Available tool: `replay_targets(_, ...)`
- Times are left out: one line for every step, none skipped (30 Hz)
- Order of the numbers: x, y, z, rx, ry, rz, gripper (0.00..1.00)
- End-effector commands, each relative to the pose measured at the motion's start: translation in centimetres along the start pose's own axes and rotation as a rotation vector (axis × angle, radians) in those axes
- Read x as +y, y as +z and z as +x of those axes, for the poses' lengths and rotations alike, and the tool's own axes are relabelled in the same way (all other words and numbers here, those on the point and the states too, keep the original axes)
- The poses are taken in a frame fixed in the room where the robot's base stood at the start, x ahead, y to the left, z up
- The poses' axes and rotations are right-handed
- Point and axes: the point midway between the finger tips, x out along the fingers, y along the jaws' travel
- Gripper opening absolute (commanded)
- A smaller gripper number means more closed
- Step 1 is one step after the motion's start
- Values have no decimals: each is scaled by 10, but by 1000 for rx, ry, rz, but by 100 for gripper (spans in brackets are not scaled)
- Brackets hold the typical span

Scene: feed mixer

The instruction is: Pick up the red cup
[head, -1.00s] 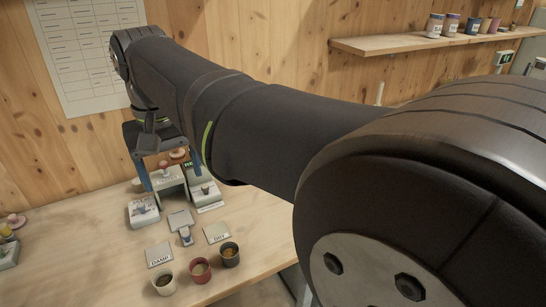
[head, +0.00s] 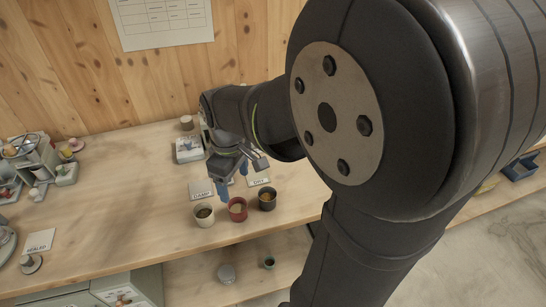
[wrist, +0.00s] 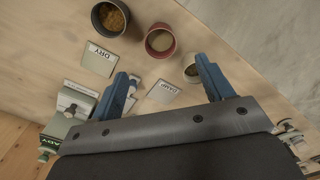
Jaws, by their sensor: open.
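The red cup (head: 237,212) stands upright on the wooden table between a pale cup (head: 204,218) on its left and a dark cup (head: 267,203) on its right. My gripper (head: 233,180) hangs above and just behind the red cup with its two blue fingers apart and nothing between them. In the wrist view the red cup (wrist: 160,42) shows pale tan contents and lies just beyond the open fingertips (wrist: 162,68). There the dark cup (wrist: 110,18) is on the left, and the pale cup (wrist: 191,72) is partly hidden by the right finger.
DAMP (head: 201,188) and DRY (head: 259,179) cards lie behind the cups. A small device (head: 188,150) stands behind my gripper. More equipment (head: 35,155) is at the left. The table's front edge runs close in front of the cups; a lower shelf (head: 190,280) is below.

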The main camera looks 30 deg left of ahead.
Motion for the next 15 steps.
replay_targets(0,0,12,-4,-3,0,73)
replay_targets(0,1,19,-4,-3,0,73)
replay_targets(-1,1,28,-5,-4,1,73)
replay_targets(0,0,34,-4,-3,1,73)
replay_targets(0,0,40,-4,-3,1,73)
replay_targets(-1,1,47,-4,-3,1,73)
replay_targets(0,0,51,-3,-2,1,73)
replay_targets(0,0,55,-3,-2,1,73)
replay_targets(0,0,59,-2,-2,1,73)
replay_targets(0,0,61,-1,-1,1,73)
replay_targets(0,0,63,-1,-1,1,73)
replay_targets(0,0,65,0,0,1,73)
replay_targets(0,0,66,0,0,1,73)
replay_targets(0,0,67,0,0,1,73)
replay_targets(0,0,70,0,0,1,73)
